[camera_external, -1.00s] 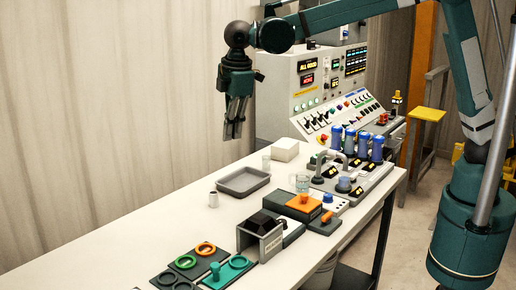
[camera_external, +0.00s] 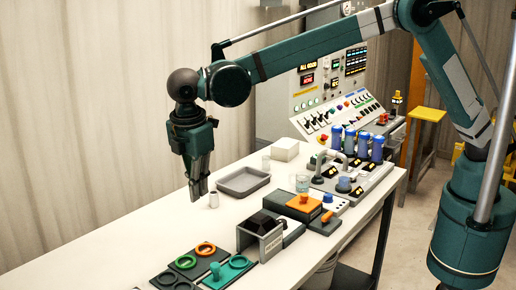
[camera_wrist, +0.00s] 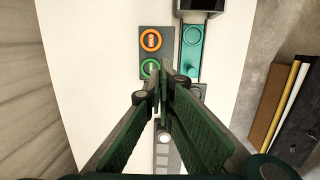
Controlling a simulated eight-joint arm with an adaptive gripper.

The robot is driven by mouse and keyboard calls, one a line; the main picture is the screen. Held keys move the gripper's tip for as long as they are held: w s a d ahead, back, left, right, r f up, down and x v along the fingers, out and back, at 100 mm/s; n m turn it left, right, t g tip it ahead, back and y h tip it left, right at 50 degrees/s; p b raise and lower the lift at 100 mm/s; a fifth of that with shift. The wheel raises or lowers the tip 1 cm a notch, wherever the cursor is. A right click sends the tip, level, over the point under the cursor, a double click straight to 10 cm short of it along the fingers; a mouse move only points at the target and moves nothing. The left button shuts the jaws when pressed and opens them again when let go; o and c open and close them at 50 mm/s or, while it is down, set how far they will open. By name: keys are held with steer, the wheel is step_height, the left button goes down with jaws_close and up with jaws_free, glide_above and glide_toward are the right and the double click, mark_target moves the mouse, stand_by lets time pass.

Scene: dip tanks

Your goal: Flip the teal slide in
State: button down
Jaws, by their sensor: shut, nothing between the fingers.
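The teal slide (camera_external: 238,262) lies flat on a dark plate near the front of the bench, with an upright teal knob (camera_external: 215,269) on it. The slide (camera_wrist: 191,42) also shows in the wrist view, right of the orange ring (camera_wrist: 151,31) and green ring (camera_wrist: 143,68). My gripper (camera_external: 197,196) is shut and empty, pointing down above the bench and apart from the slide. In the wrist view its closed fingers (camera_wrist: 160,95) hide part of the bench below the rings.
A grey box-shaped holder (camera_external: 262,243) stands close beyond the slide. The left side of the bench is clear.

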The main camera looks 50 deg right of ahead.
steer(key=s+a+f+n, duration=0.1)
steer(key=s+a+f, duration=0.4)
steer(key=a, duration=0.2)
steer(key=s+a+f+n+h, duration=0.1)
steer(key=s+a+f+n, duration=0.1)
steer(key=s+a+f, duration=0.3)
steer(key=shift+s+a+p, duration=0.15)
steer(key=shift+a+p, duration=0.3)
steer(key=shift+a, duration=0.55)
steer(key=shift+f, duration=0.1)
steer(key=x, duration=1)
steer(key=shift+d, duration=0.1)
steer(key=shift+w+d+r, duration=0.1)
steer(key=shift+w+d, duration=0.05)
steer(key=shift+d, duration=0.4)
steer(key=shift+w+d+r, duration=0.1)
steer(key=shift+d, duration=0.5)
steer(key=shift+w+d+f, duration=0.1)
steer(key=shift+w+d, duration=0.15)
steer(key=shift+d, duration=0.5)
steer(key=shift+d, duration=0.15)
steer(key=b, duration=0.3)
glide_above(231, 272)
